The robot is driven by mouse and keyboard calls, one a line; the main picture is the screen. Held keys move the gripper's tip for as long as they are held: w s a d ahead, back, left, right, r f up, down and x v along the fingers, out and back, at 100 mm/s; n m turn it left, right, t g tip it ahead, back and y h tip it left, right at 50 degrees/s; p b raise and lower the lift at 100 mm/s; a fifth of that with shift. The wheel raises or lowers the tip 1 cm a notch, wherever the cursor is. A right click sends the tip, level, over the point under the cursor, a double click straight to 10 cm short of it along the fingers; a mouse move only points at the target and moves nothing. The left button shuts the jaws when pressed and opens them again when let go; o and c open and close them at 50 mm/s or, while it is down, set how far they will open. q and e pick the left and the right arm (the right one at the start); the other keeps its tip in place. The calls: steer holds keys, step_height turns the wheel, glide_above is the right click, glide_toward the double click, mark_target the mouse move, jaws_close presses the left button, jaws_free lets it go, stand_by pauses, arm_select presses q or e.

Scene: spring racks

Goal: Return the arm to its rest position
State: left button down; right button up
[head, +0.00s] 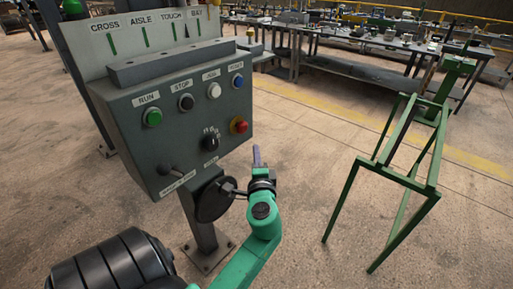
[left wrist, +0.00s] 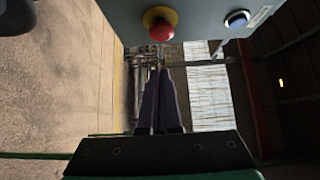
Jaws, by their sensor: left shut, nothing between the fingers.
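My left arm is green and rises from the bottom of the head view. Its left gripper (head: 256,152) points up and away, just right of the lower right corner of the grey control box (head: 140,150), below the red button (head: 239,125). In the left wrist view the two dark fingers (left wrist: 158,78) lie together with nothing between them, and the red button (left wrist: 160,30) and a blue button (left wrist: 237,20) show above them. Whether the gripper touches the box cannot be told. My right gripper is not in view.
A dark round handwheel (head: 215,200) sits left of the gripper, close to it. The box stands on a grey post (head: 205,240). A green metal frame (head: 405,180) stands to the right. Workbenches (head: 370,75) are farther back. The floor between the gripper and the frame is clear.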

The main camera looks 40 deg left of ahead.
arm_select(q)
steer(key=v, duration=0.3)
steer(key=shift+d+r, duration=0.15)
steer(key=shift+d, duration=0.1)
